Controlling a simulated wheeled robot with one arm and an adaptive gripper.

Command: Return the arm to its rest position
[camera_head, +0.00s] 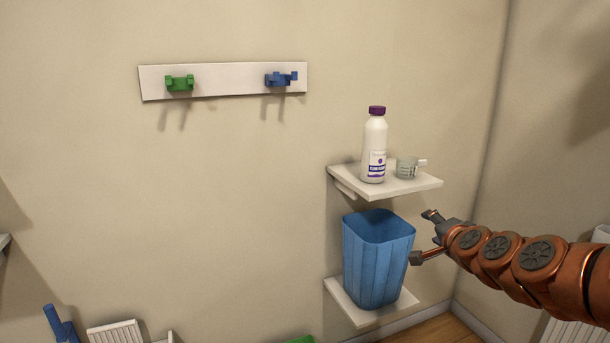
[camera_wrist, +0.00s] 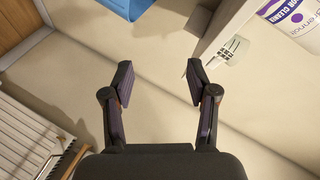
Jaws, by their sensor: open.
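My gripper (camera_head: 426,238) is at the end of my copper-coloured arm, which reaches in from the right edge in the head view. It is just right of the blue bin, and I see no contact in the head view. In the wrist view my gripper (camera_wrist: 158,82) has its two dark fingers spread wide, with nothing between them but the plain wall behind. The arm's base is out of view.
A blue bin (camera_head: 376,262) stands on a lower white shelf (camera_head: 350,307). The upper shelf (camera_head: 400,188) holds a white bottle (camera_head: 374,150) with a purple cap and a grey-green cup (camera_head: 406,168). A rail (camera_head: 225,82) with green and blue hooks is on the wall. White slatted things (camera_wrist: 30,135) stand below.

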